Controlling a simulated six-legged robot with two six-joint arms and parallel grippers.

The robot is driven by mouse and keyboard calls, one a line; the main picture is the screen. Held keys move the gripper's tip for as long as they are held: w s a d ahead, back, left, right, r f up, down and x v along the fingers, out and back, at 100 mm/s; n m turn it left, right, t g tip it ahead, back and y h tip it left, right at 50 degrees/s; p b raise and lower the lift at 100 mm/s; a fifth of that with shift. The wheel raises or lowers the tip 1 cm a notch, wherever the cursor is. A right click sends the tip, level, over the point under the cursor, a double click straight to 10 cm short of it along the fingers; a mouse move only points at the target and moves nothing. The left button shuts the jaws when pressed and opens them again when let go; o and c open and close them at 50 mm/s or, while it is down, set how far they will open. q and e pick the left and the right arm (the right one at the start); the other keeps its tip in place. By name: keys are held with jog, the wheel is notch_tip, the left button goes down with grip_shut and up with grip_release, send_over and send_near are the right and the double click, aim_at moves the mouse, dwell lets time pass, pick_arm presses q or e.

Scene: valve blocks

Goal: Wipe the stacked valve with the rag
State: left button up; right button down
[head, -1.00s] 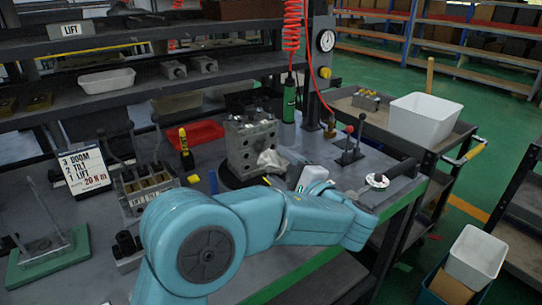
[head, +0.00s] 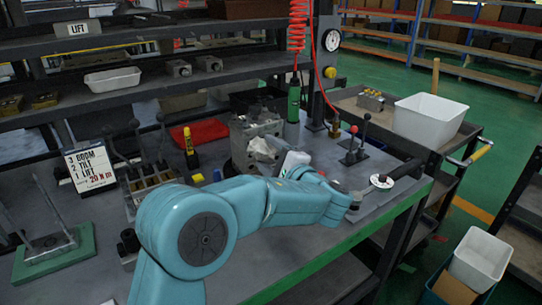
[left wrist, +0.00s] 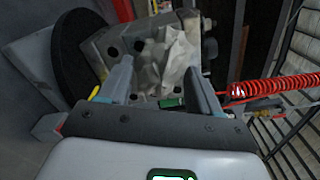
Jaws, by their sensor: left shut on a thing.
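The stacked valve (head: 243,134) is a grey metal block with round ports, standing on a black round turntable (left wrist: 70,55) on the bench. The white crumpled rag (head: 262,150) lies against the valve's near face; it also shows in the left wrist view (left wrist: 168,62), in front of the valve block (left wrist: 105,45). My left gripper (left wrist: 158,70) has its two fingers on either side of the rag and is shut on it. My right gripper is not in view.
A spool valve bank with levers (head: 150,180) and a sign (head: 90,166) stand left of the valve. A yellow-black marker (head: 189,148) and a red tray (head: 200,131) are close by.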

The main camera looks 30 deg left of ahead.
pick_arm(q)
jog(key=shift+x, duration=0.9)
dwell(0.4)
jog(key=shift+w, duration=0.1)
jog(key=shift+w+d+r+p, duration=0.1)
jog(key=shift+w+d+p, duration=0.15)
jog(key=shift+w+p, duration=0.05)
jog(key=shift+w+d+p, duration=0.3)
jog(key=shift+w+p, duration=0.05)
jog(key=shift+w, duration=0.35)
jog(key=shift+w+d+p, duration=0.3)
jog(key=shift+w, duration=0.4)
jog(key=shift+a+f, duration=0.1)
jog(key=shift+f, duration=0.1)
jog(key=shift+s+a+b, duration=0.2)
jog(key=shift+s+b, duration=0.1)
jog(key=shift+b, duration=0.4)
jog(key=shift+s+a+b, duration=0.3)
jog(key=shift+s+b, duration=0.2)
jog(key=shift+s, duration=0.05)
jog(key=shift+s+a+b, duration=0.25)
jog(key=shift+s+b, duration=0.25)
jog(key=shift+s, duration=0.1)
jog(key=shift+s+a, duration=0.1)
jog(key=shift+s, duration=0.15)
jog(key=shift+s+a+r, duration=0.1)
jog(key=shift+r, duration=0.05)
